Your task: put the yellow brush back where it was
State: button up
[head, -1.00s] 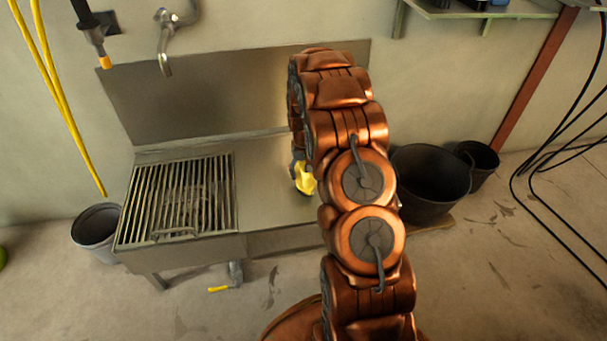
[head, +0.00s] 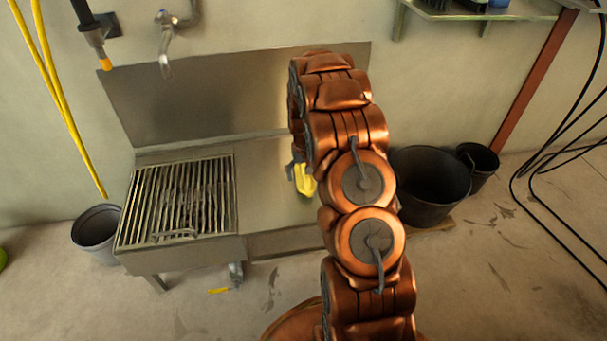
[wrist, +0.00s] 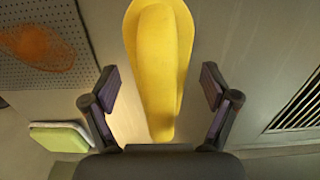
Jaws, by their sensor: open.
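The yellow brush (wrist: 158,70) lies lengthwise between the two fingers of my gripper (wrist: 159,88) in the wrist view. The fingers are spread, with a gap on each side of the brush. The head view shows part of the brush (head: 305,181) over the steel sink bench, just left of my arm. My arm hides the rest of it and most of the gripper there. I cannot tell whether the brush rests on the bench.
A slatted grate (head: 180,196) covers the bench's left part. A green and white sponge-like block (wrist: 60,137) and an orange item (wrist: 38,45) on a perforated surface show in the wrist view. Black buckets (head: 431,187) stand right of my arm; a grey bucket (head: 97,232) stands left.

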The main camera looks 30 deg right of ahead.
notch_tip(320, 180, up, 11)
jog(key=shift+r+p, duration=0.15)
jog(key=shift+p, duration=1.1)
jog(key=shift+a+r, duration=0.15)
jog(key=shift+r, duration=0.4)
jog(key=s+a+r+n+g, duration=0.2)
jog(key=s+a+r, duration=0.9)
jog(key=s+a, duration=0.45)
jog(key=s+a+r+n+g, duration=0.1)
jog(key=s+a, duration=0.3)
jog(key=s, duration=0.8)
jog(key=s+a+r+n, duration=0.1)
jog(key=s+a, duration=0.3)
jog(key=s, duration=0.8)
jog(key=shift+a+r+n+g, duration=0.4)
jog(key=shift+r, duration=0.15)
